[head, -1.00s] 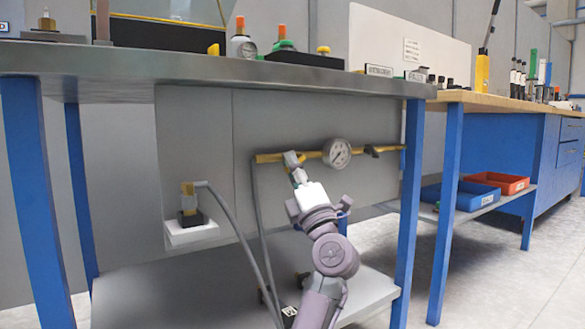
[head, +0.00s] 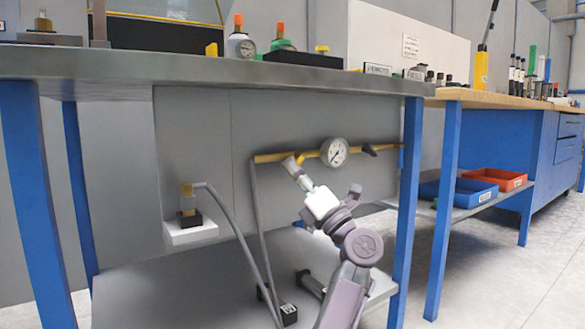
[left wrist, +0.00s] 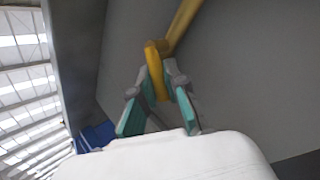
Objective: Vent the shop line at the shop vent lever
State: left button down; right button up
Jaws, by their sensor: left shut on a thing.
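A yellow brass pipe (head: 272,157) runs along the grey panel under the bench, with a round white gauge (head: 334,152) on it. My left gripper (head: 294,165) is at the pipe just left of the gauge. In the left wrist view, my left gripper (left wrist: 159,82) is shut on a yellow lever (left wrist: 154,65) that bends off the pipe (left wrist: 182,25). My fingers hide most of this lever in the head view; I cannot read a label on it. My right gripper is not in view.
Grey hoses (head: 232,225) hang left of my arm. A fitting on a white bracket (head: 190,235) is at the left. The lower shelf (head: 190,290) holds black fittings. A blue bench leg (head: 409,205) stands right of my arm. Blue (head: 468,193) and red (head: 497,179) bins sit further right.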

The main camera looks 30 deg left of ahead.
pick_arm(q)
jog(key=n+g, duration=0.1)
jog(key=n, duration=0.1)
jog(key=n+g+p, duration=0.1)
jog(key=n+g, duration=0.1)
jog(key=w+n+g+h+p, duration=0.1)
jog(key=n+g, duration=0.1)
jog(key=shift+d+f+n, duration=0.1)
jog(key=shift+d+n, duration=0.1)
jog(key=shift+n, duration=0.1)
jog(key=n+g+h+p, duration=0.1)
jog(key=n, duration=0.1)
jog(key=w+n+g+h+p, duration=0.1)
jog(key=n+g, duration=0.1)
jog(key=n, duration=0.1)
jog(key=shift+d+f+g, duration=0.2)
jog(key=shift+g, duration=0.1)
jog(key=shift+f+n+p, duration=0.1)
jog(key=shift+n+p, duration=0.2)
jog(key=shift+n, duration=0.1)
jog(key=c, duration=1.2)
grip_release()
